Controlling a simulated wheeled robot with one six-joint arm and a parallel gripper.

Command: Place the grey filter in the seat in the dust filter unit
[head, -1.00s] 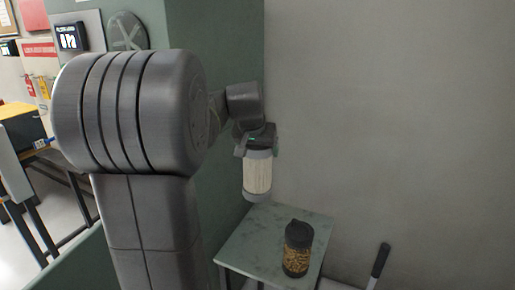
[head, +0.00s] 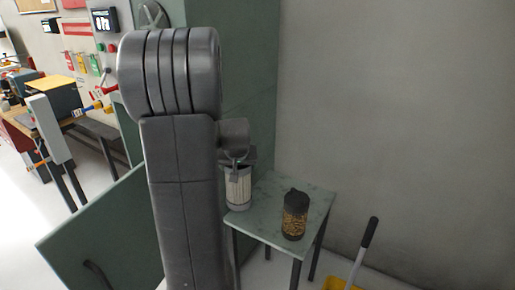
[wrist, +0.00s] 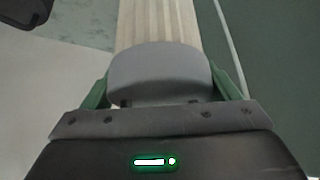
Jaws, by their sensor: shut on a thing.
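The grey filter (head: 238,190), a pale pleated cylinder with grey end caps, hangs upright under my gripper (head: 236,164) in the head view. My gripper is shut on its upper grey cap. In the wrist view, the green fingers of my gripper (wrist: 161,78) press both sides of the grey cap of the filter (wrist: 158,20). The filter shows beside the left edge of the small table; I cannot tell if it touches it. My arm hides part of the scene. A green cabinet (head: 250,80) stands behind my arm; no filter seat is visible.
A dark-capped canister with a brown-yellow body (head: 295,215) stands on the small green table (head: 262,228). An open green door (head: 110,235) with a handle is at lower left. A dark-handled tool (head: 368,235) and a yellow item (head: 335,284) are at lower right.

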